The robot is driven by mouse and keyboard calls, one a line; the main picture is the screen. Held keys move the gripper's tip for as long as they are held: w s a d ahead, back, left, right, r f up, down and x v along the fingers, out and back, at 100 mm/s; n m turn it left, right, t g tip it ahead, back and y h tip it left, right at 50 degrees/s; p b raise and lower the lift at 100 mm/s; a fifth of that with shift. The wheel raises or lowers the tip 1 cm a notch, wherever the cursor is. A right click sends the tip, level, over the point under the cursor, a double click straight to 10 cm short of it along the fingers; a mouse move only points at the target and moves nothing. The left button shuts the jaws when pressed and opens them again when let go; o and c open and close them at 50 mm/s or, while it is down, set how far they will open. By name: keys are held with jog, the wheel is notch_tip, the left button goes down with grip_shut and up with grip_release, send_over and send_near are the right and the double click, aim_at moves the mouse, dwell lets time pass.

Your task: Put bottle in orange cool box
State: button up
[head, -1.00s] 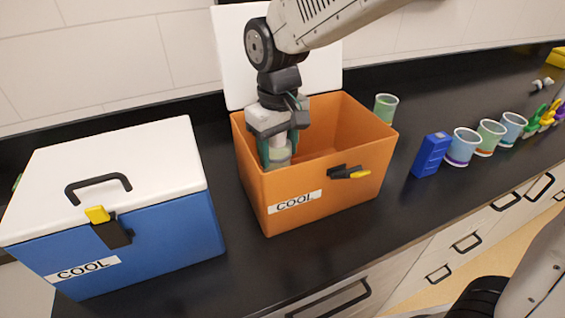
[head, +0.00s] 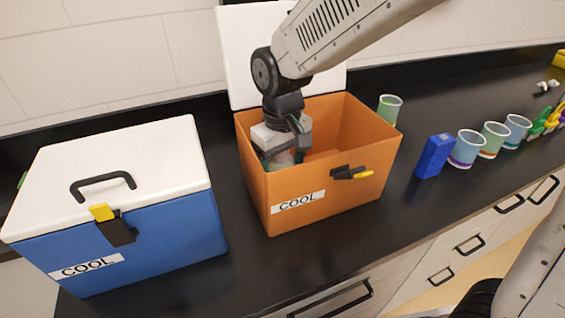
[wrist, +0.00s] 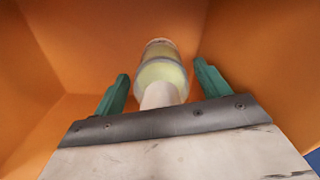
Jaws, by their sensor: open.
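The orange cool box (head: 330,195) stands open on the black counter, its white lid raised behind it. My gripper (head: 283,160) is down inside the box at its left side. In the wrist view my gripper (wrist: 158,90) has its two green fingers spread apart. The bottle (wrist: 160,72), pale and yellowish with a clear band, is between and beyond the fingers inside the orange walls, with gaps on both sides. In the head view the bottle is mostly hidden by the gripper and the box wall.
A closed blue cool box (head: 150,235) with a white lid stands to the left. A green cup (head: 389,108) is behind the orange box's right side. A blue pack (head: 434,156) and several cups (head: 466,148) stand to the right. The counter front is clear.

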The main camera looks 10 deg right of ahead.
jog(key=shift+r, duration=0.1)
notch_tip(320, 180, up, 12)
jog(key=shift+r, duration=0.1)
dwell(0.4)
